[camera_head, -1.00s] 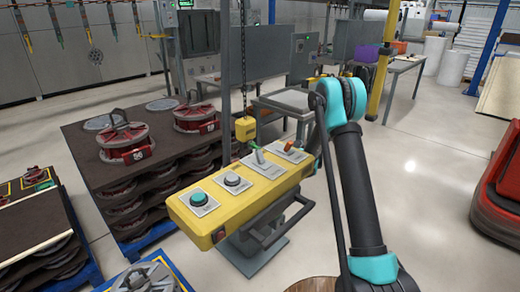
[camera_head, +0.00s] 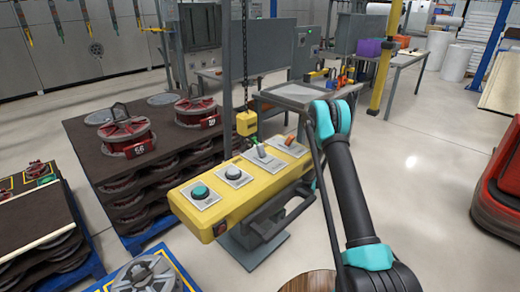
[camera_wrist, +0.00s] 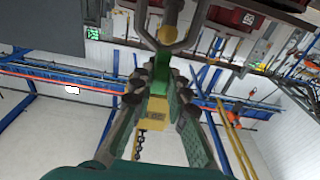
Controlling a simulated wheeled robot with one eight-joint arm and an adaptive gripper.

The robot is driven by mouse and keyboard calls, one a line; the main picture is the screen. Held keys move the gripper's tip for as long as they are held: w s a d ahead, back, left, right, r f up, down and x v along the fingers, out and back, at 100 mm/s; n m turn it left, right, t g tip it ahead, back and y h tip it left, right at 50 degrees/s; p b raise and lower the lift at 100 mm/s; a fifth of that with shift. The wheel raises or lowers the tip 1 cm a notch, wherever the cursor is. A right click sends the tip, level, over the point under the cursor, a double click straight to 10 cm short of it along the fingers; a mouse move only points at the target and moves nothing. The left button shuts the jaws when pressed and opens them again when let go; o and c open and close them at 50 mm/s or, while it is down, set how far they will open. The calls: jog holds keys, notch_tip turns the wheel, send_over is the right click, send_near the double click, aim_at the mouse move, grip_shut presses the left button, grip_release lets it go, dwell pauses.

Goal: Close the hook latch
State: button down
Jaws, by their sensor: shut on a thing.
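In the wrist view, two dark gripper fingers with teal sides form my gripper (camera_wrist: 164,78). It is shut on a small green piece, which looks like the hook latch (camera_wrist: 161,72). A grey metal hook (camera_wrist: 185,42) with a yellowish stem stands just above the fingertips in the picture. A yellow block (camera_wrist: 153,110) with a chain (camera_wrist: 141,143) shows between the fingers. Whether the latch touches the hook tip I cannot tell. In the head view, a yellow hook block (camera_head: 247,123) hangs from a chain behind the control panel. My gripper cannot be made out there.
A yellow control panel (camera_head: 218,214) with buttons and levers stands in front of the hook. Red spools (camera_head: 127,137) lie on a dark stack (camera_head: 95,150) to the left. A grey table (camera_head: 300,93) is behind. A red machine (camera_head: 500,205) is at the right; floor between is free.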

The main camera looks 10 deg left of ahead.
jog(key=c, duration=1.5)
grip_release()
jog(key=shift+v, duration=3.75)
